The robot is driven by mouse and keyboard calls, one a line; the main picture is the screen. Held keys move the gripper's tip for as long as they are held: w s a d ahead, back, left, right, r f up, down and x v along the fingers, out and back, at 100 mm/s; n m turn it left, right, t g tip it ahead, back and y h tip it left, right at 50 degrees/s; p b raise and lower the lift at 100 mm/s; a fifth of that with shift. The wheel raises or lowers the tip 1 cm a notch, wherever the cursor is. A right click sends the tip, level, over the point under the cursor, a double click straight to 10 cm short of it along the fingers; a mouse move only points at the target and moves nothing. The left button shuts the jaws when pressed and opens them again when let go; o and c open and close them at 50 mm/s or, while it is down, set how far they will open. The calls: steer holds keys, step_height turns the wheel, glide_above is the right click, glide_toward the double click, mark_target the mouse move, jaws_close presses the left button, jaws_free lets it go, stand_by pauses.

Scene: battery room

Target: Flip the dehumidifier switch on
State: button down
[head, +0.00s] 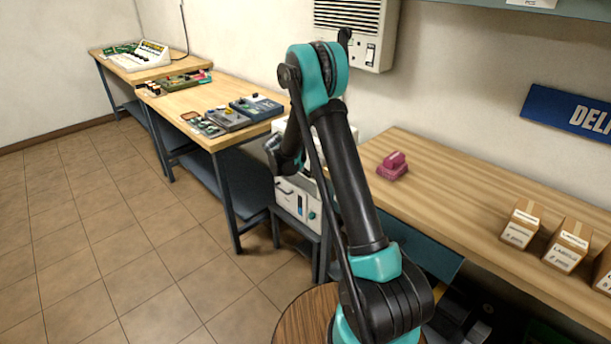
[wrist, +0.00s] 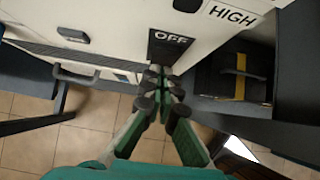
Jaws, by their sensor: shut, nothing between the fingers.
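In the wrist view, a white housing (wrist: 115,20) carries a black plate marked OFF (wrist: 172,42) and a label reading HIGH. My gripper (wrist: 161,80) is shut and empty, its fingertips just below the OFF plate in the picture. Whether they touch it I cannot tell. The fingers hide what lies right behind them, and no switch lever shows clearly. In the head view, white equipment (head: 294,200) with a handle and green knob stands in the gap between the benches, partly behind my arm. My gripper is not clearly visible there. No label naming the dehumidifier is readable.
A grilled wall unit (head: 355,28) with a switch hangs above. A wooden bench (head: 450,178) at right holds a pink object (head: 393,166) and several cartons (head: 521,224). Another bench (head: 205,92) with devices stands left. A yellow-striped dark box (wrist: 235,78) is right of my gripper. Floor at left is clear.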

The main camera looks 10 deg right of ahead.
steer(key=shift+w+d+f, duration=0.15)
steer(key=shift+w+d, duration=0.05)
steer(key=shift+d, duration=0.05)
steer(key=shift+r, duration=0.25)
steer(key=shift+r, duration=0.6)
